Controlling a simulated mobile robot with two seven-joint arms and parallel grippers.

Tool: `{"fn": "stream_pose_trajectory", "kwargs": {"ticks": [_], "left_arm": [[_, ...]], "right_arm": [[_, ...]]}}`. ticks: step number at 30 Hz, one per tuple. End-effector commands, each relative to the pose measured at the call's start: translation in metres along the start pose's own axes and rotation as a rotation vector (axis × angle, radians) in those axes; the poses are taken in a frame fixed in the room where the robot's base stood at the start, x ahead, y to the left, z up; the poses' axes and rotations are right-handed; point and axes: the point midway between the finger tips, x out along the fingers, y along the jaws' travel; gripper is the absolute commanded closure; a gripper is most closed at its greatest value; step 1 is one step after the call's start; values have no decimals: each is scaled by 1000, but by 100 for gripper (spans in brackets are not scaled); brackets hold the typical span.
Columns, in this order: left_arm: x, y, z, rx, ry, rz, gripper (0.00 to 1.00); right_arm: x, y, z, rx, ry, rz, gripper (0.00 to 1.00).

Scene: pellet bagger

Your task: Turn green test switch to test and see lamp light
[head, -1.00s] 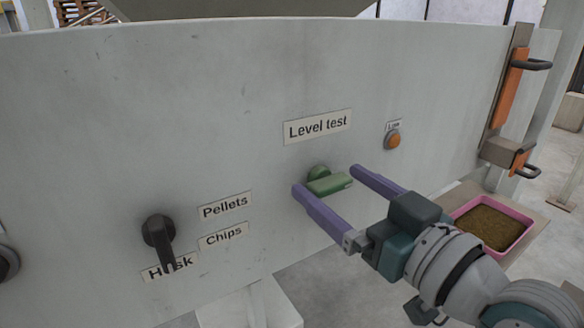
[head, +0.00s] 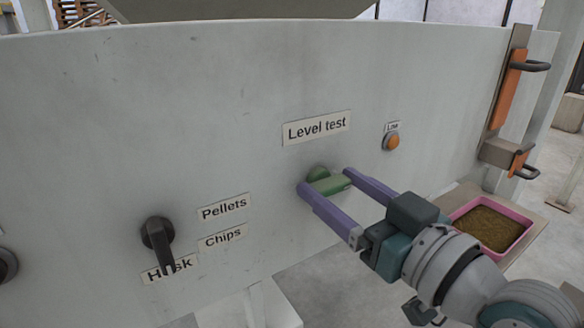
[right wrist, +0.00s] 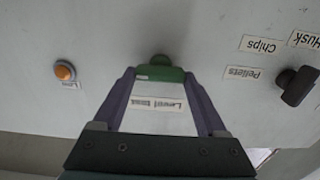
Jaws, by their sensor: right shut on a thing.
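The green test switch (head: 328,184) sits on the grey panel below the "Level test" label (head: 317,127). Its handle points to the right, slightly upward, in the head view. My right gripper (head: 325,180) is shut on the switch handle, one purple finger at each end. The right wrist view also shows the green switch (right wrist: 160,74) between the fingertips. The lamp (head: 391,142), a round orange dome under a label reading "Low", is right of the switch and looks unlit. It also shows in the right wrist view (right wrist: 64,71). My left gripper is not in view.
A black selector knob (head: 158,238) with Pellets, Chips and Husk labels is at the lower left of the panel (head: 150,110). An orange and steel latch bar with black handles (head: 508,90) is at the right. A pink tray of brown pellets (head: 490,226) stands below it.

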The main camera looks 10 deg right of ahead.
Motion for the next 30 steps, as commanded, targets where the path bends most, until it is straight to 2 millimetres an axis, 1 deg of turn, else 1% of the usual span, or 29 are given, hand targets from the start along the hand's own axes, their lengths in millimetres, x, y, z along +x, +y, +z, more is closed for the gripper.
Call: {"fn": "stream_pose_trajectory", "kwargs": {"ticks": [8, 14, 20, 30], "left_arm": [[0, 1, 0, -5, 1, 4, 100], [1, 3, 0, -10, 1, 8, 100], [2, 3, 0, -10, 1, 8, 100], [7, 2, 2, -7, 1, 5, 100]], "right_arm": [[0, 0, 0, 32, 0, 0, 81], [0, 1, 0, 132, 0, 0, 81], [0, 2, 1, 297, 0, 0, 81], [0, 3, 2, 621, 1, -1, 81]]}}
